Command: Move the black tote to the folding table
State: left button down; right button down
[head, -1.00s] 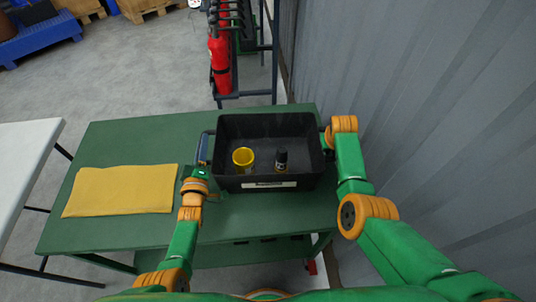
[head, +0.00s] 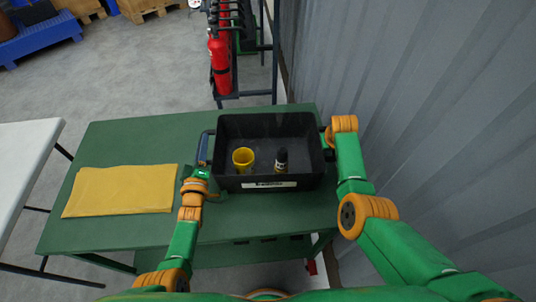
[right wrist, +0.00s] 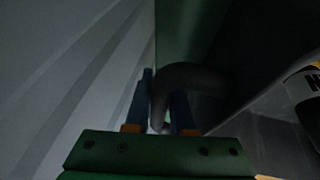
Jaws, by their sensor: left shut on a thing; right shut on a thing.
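The black tote (head: 231,178) sits upright on a green workbench (head: 135,140), near its right end. A yellow cup (head: 243,160) and a small dark bottle (head: 281,161) stand inside it. My left gripper (head: 204,150) is shut on the handle at the tote's left side. My right gripper (right wrist: 163,97) is shut on the tote's right handle (right wrist: 195,76), which shows as a dark curved bar in the right wrist view. In the head view the right fingers are mostly hidden by my wrist. The white folding table (head: 24,160) is at the left edge, partly out of view.
A yellow folded cloth (head: 120,190) lies on the workbench left of the tote. A grey corrugated wall (head: 420,110) runs close by my right arm. A rack with a red extinguisher (head: 220,60) stands behind the bench.

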pick_arm(q)
jog(key=shift+s+a+f, duration=0.15)
jog(key=shift+f, duration=0.2)
pick_arm(e)
jog(key=shift+d, duration=0.2)
